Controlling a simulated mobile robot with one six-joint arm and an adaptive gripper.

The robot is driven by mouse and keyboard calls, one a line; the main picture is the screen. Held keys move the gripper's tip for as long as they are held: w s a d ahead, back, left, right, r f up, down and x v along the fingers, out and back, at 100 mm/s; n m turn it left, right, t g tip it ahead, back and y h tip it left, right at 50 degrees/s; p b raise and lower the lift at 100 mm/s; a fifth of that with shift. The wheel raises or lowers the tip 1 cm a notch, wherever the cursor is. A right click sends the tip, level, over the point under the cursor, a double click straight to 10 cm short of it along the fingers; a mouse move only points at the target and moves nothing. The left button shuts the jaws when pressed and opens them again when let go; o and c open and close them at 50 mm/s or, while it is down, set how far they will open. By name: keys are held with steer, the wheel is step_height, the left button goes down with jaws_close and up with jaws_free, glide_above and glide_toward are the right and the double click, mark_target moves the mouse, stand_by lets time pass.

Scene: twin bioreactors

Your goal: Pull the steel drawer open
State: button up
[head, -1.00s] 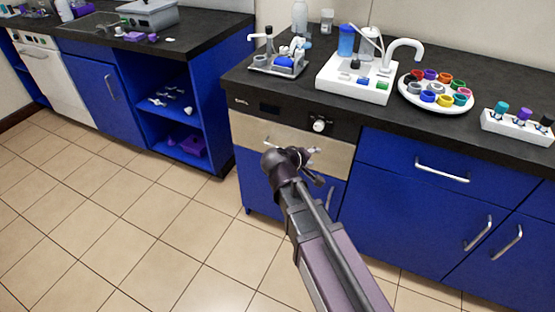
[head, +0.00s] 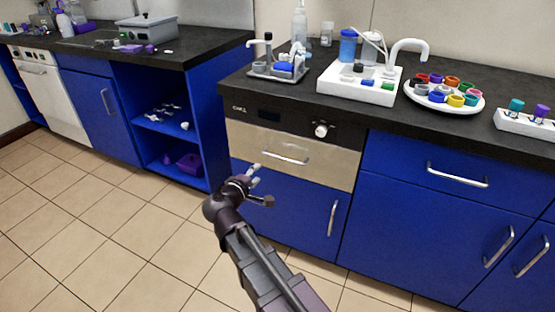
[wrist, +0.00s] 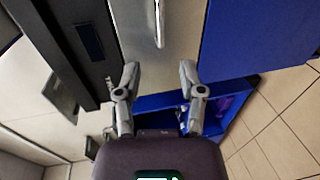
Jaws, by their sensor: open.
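The steel drawer (head: 328,164) is a beige metal front below a black panel. Its front looks flush with the cabinet. Its bar handle (head: 285,155) is in clear view. My gripper (head: 261,186) is below and left of the handle in the head view, open and empty. In the wrist view, my gripper (wrist: 158,70) has its two fingers spread wide. The handle (wrist: 159,22) lies ahead of the gap between the fingertips, apart from them, and the steel front (wrist: 182,35) shows around it.
The black panel above the drawer carries a white knob (head: 320,130). A blue door (head: 290,210) with an upright handle is below. The black counter (head: 440,125) holds a white device (head: 358,85) and a round tray of colored cups. An open blue shelf stands left. The tiled floor is clear.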

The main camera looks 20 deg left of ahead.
mark_target(277, 157)
steer(key=b+x, duration=0.2)
steer(key=x, duration=1.1)
steer(key=shift+w+d+b, duration=0.15)
steer(key=shift+w+b, duration=0.25)
jaws_close()
steer(key=shift+d, duration=0.45)
steer(key=shift+a, duration=0.25)
steer(key=shift+s, duration=0.2)
